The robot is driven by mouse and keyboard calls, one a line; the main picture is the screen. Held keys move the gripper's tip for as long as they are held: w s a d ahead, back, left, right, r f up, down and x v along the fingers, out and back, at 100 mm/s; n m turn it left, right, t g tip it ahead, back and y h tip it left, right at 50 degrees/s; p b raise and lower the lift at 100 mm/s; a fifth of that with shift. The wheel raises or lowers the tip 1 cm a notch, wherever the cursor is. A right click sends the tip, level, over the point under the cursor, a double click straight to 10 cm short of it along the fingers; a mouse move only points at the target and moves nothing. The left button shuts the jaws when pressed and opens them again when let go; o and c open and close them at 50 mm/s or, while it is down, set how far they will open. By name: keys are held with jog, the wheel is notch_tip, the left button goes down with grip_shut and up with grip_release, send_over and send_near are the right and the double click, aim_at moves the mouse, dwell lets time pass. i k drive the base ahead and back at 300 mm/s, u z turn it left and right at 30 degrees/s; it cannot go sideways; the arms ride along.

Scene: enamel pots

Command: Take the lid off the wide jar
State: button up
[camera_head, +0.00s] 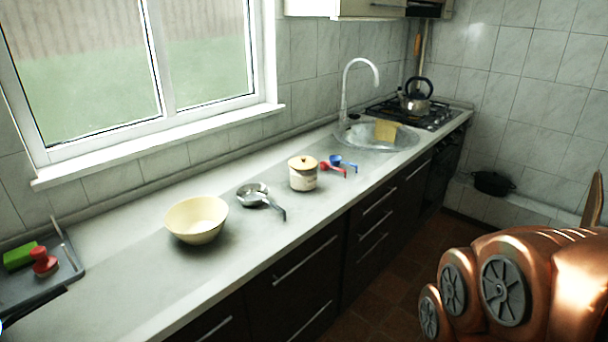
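The wide jar (303,180) stands upright on the counter, right of the middle of its length. It is off-white with a darker band or marking on its side. A tan lid (302,162) with a small dark knob sits on top of it. My gripper is not in view; only copper-coloured parts of my own arm show at the lower right, well apart from the jar.
On the counter (130,277), a small metal pan (253,194) and a cream bowl (197,219) stand left of the jar. Red (335,168) and blue (342,162) scoops lie close on its right. Beyond are the sink (357,136) and a kettle (415,101) on the stove.

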aim_at(298, 162)
jog(key=k, duration=0.3)
jog(key=z, duration=0.35)
jog(key=i, duration=1.4)
jog(key=u, duration=1.25)
jog(key=i, duration=0.75)
jog(key=u, duration=0.8)
